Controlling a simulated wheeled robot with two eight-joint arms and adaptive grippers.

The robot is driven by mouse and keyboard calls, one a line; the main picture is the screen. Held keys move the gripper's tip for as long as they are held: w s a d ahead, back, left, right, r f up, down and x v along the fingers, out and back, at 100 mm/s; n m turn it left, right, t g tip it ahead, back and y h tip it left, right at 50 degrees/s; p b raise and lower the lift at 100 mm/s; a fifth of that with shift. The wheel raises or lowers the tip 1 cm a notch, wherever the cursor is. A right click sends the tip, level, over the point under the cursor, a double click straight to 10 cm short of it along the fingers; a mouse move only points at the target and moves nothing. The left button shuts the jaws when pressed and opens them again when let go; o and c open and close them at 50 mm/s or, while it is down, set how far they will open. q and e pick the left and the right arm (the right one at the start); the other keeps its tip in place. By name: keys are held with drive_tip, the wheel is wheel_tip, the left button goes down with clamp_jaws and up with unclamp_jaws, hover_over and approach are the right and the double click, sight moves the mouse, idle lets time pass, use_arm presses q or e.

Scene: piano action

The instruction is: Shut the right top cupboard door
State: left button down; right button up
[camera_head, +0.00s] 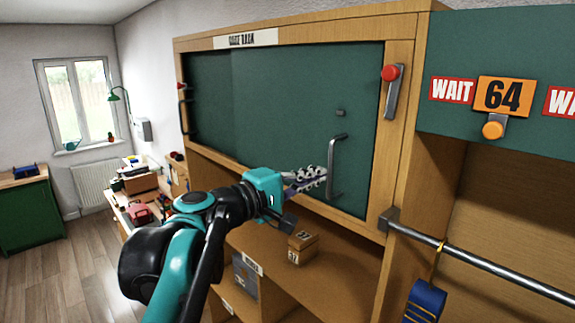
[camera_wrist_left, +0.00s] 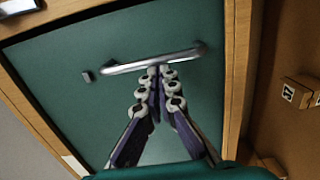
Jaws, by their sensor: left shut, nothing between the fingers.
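The right top cupboard door (camera_head: 285,105) is a green panel in a wooden frame. It sits in or very near the frame; I cannot tell if a small gap is left. Its grey bar handle (camera_head: 331,168) stands upright near the right edge. My left gripper (camera_head: 318,178) is shut and empty, with its fingertips just left of the handle. In the left wrist view the handle (camera_wrist_left: 150,60) crosses right before the fingertips (camera_wrist_left: 160,74); I cannot tell if they touch. My right gripper is not in view.
A red-knobbed metal catch (camera_head: 390,85) is on the frame right of the door. A metal rail (camera_head: 480,265) with a hanging blue item (camera_head: 425,300) runs at lower right. A small numbered wooden box (camera_head: 301,247) stands on the shelf below. Free floor (camera_head: 50,265) lies at left.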

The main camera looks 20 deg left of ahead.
use_arm(q)
drive_tip(key=d, duration=0.1)
drive_tip(key=s+d, duration=0.1)
drive_tip(key=d, duration=0.1)
drive_tip(key=s+d, duration=0.1)
drive_tip(key=d, duration=0.1)
drive_tip(key=shift+s+d, duration=0.15)
drive_tip(key=shift+d, duration=0.05)
use_arm(e)
drive_tip(key=shift+d+r, duration=0.15)
use_arm(q)
drive_tip(key=shift+r, duration=0.1)
use_arm(e)
drive_tip(key=shift+s, duration=0.15)
